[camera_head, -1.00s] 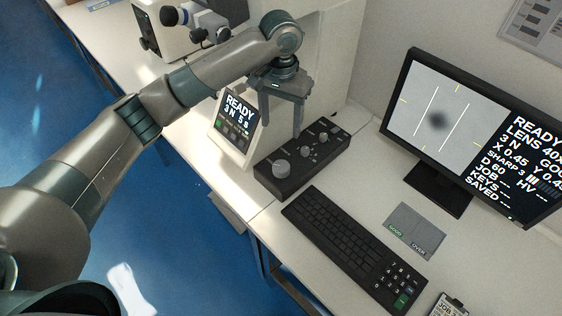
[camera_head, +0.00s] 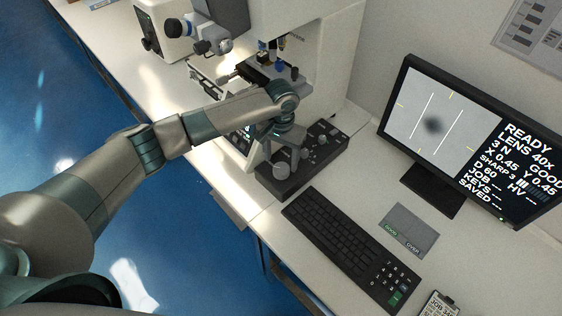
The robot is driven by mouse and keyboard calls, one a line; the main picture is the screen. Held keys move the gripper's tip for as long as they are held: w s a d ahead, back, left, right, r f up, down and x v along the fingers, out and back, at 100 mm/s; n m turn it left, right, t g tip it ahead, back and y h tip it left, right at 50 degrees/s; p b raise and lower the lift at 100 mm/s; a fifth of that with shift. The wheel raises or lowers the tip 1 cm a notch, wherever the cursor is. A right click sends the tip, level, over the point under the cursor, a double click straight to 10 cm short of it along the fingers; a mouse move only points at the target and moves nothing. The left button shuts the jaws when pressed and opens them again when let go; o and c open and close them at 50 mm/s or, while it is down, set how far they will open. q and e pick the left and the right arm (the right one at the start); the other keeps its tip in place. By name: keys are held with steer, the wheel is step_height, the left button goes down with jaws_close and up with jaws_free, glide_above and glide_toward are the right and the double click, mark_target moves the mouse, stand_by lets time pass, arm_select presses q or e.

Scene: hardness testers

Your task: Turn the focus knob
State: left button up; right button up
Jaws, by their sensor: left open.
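A black control box (camera_head: 318,163) sits on the white bench and carries several grey knobs. Its largest knob (camera_head: 282,171) stands at the left front end of the box. My left gripper (camera_head: 283,148) points down over the left part of the box, beside the large knob, and is open. I cannot tell whether its fingers touch a knob, and my wrist hides part of the box. The monitor (camera_head: 446,178) shows a blurred dark spot between two white lines, with text including "SHARP 3". My right gripper is not in view.
A black keyboard (camera_head: 340,246) lies in front of the box, with a grey mat (camera_head: 409,229) to its right. The tester (camera_head: 323,60) stands behind the box; its small screen (camera_head: 241,137) is partly covered by my arm.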

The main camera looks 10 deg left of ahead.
mark_target(281, 169)
arm_select(q)
steer(key=shift+f+p, duration=0.4)
steer(key=shift+f, duration=1.55)
steer(key=c, duration=1.1)
